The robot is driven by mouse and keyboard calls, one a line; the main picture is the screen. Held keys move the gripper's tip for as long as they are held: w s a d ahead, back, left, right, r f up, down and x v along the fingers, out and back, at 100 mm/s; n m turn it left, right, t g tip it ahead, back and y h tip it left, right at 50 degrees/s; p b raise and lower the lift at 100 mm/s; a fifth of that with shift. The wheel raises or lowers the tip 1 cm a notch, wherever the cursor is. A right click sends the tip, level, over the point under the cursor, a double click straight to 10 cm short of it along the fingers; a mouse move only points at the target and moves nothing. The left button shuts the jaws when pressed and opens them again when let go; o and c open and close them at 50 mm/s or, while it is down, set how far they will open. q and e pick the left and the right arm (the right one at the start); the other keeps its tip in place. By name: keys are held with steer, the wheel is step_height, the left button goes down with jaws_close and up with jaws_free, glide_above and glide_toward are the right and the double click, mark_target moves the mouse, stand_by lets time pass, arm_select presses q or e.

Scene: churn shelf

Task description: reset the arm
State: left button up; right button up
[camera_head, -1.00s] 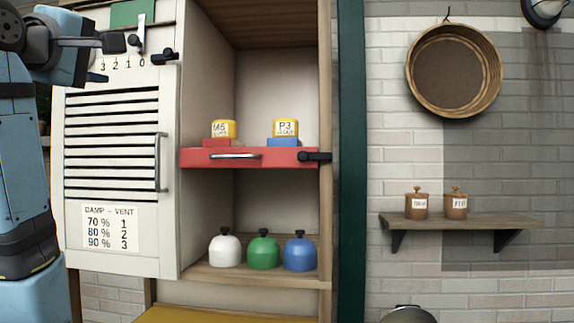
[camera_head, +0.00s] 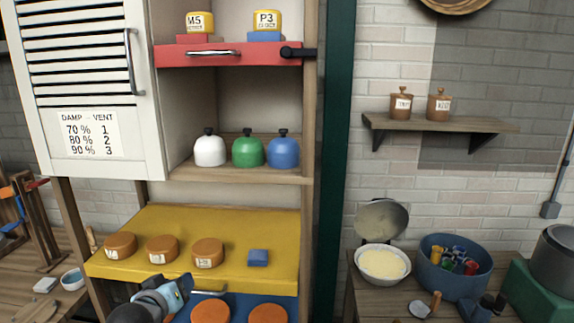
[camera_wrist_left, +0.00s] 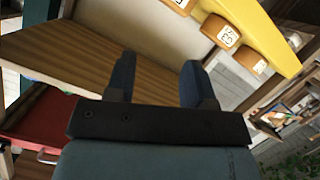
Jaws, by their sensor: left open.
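My left gripper (camera_wrist_left: 157,75) is open in the left wrist view, its two dark fingers apart with nothing between them. That view is tilted, with a wooden board (camera_wrist_left: 70,55) behind the fingers. A blue-grey part of my arm shows at the bottom of the head view, below the front edge of the yellow shelf (camera_head: 225,225); its fingertips are not clear there. The yellow shelf also shows at the upper right of the left wrist view (camera_wrist_left: 262,35). My right gripper is in neither view.
The yellow shelf holds orange round pieces (camera_head: 162,249) and a blue block (camera_head: 257,258). Above are white, green and blue domes (camera_head: 248,151) and a red drawer (camera_head: 240,58). A louvred door (camera_head: 90,50) is at left. At right stand a white bowl (camera_head: 383,281) and blue tub (camera_head: 455,288).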

arm_select(q)
steer(key=s+d+f+m+g+p, duration=0.1)
steer(key=s+d+f+m, duration=0.1)
steer(key=s+f, duration=1)
steer(key=s+d+f+m+g+h, duration=0.1)
steer(key=s+d+f+m+g, duration=0.1)
steer(key=s+f, duration=1.1)
steer(key=s+d+m, duration=0.1)
steer(key=s+m, duration=0.1)
steer(key=s, duration=0.4)
steer(key=shift+f+p, duration=0.15)
steer(key=shift+p, duration=0.2)
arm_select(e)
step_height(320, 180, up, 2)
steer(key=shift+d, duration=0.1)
arm_select(q)
steer(key=shift+c, duration=0.6)
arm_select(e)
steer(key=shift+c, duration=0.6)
